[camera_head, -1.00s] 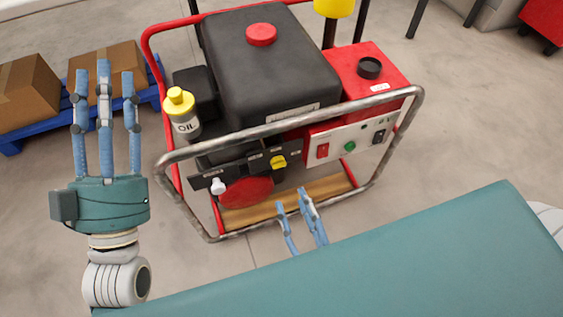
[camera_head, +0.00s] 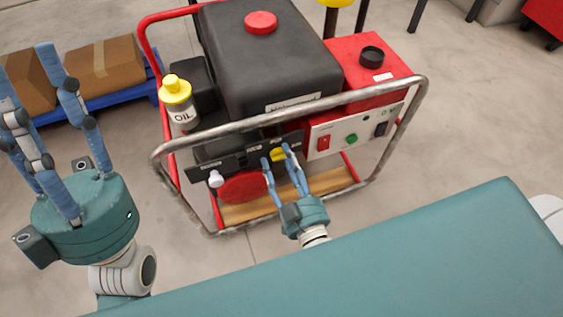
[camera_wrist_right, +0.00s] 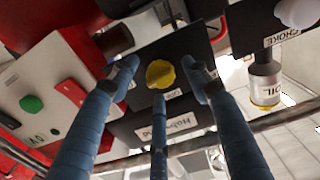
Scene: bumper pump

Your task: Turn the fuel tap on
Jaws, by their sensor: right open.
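The fuel tap appears to be the yellow knob (camera_head: 278,155) on the dark front panel of the pump set. Its label is upside down in the right wrist view, where the yellow knob (camera_wrist_right: 160,74) sits near the picture's middle. My right gripper (camera_head: 277,158) is open, with its fingertips around the knob in the head view. In the right wrist view its three blue fingers spread about the knob, and contact cannot be told. My left gripper (camera_head: 45,100) is open and empty at the left, away from the machine.
The steel frame bar (camera_head: 290,115) crosses in front of the panel. A white choke knob (camera_head: 216,179) is left of the tap; a red switch (camera_head: 323,143) and green button (camera_head: 351,139) are right. A yellow-capped oil bottle (camera_head: 178,103) stands at the frame's left.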

